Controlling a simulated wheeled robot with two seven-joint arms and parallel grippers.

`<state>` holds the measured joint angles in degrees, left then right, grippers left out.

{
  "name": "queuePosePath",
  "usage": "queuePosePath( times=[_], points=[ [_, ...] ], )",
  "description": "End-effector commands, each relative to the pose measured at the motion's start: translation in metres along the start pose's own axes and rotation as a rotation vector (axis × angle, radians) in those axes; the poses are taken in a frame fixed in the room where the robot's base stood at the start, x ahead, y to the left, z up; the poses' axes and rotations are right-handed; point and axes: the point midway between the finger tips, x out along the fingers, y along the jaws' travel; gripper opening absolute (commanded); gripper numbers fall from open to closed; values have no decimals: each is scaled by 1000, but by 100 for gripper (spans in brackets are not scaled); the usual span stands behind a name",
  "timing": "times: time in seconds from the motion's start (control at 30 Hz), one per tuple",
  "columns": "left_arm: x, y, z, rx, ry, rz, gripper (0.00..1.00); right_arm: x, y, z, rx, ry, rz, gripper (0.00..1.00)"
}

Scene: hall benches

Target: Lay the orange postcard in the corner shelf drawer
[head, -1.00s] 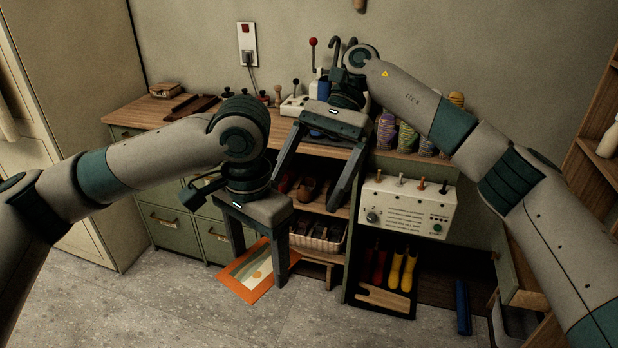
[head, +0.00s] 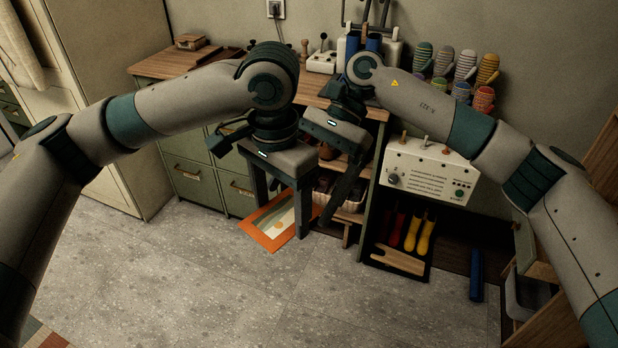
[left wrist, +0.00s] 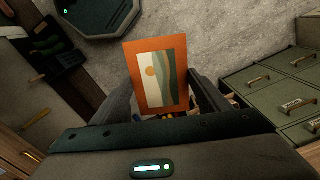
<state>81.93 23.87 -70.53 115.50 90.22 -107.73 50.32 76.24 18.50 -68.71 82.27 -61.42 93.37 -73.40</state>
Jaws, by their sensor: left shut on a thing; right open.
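The orange postcard (head: 268,234), with a landscape and a sun on it, hangs between the fingers of my left gripper (head: 283,222), above the floor in front of the bench. The left wrist view shows the postcard (left wrist: 180,50) face on, with my left gripper (left wrist: 160,92) shut on its lower part. My right gripper (head: 335,205) is empty and open at the bench front, partly behind the left one. At the right, partly behind my right arm, is what looks like the corner shelf drawer (head: 540,270), with a wooden front; its inside is not clearly visible.
A white switch panel box (head: 430,172) sits at the bench's right end, above a rack of boots (head: 398,262). A blue roll (head: 476,276) stands on the floor near the right shelf. Green drawers (head: 200,182) are under the bench at left. The front floor is clear.

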Motion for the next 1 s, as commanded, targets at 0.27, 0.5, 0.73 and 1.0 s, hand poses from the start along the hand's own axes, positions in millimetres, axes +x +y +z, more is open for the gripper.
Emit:
queuePosePath(
  times=[0.27, 0.5, 0.73, 1.0],
  points=[
    [0, 0, 0, 0, 0, 0, 48, 2, 0, 0, 0, 0, 0, 92],
    [0, 0, 0, 0, 0, 0, 48, 1, 0, 0, 0, 0, 1, 48],
    [0, 0, 0, 0, 0, 0, 91, 1, 0, 0, 0, 0, 0, 48],
    [-2, 0, 0, 0, 0, 0, 91, 1, 0, 0, 0, 0, 1, 48]
  ],
)
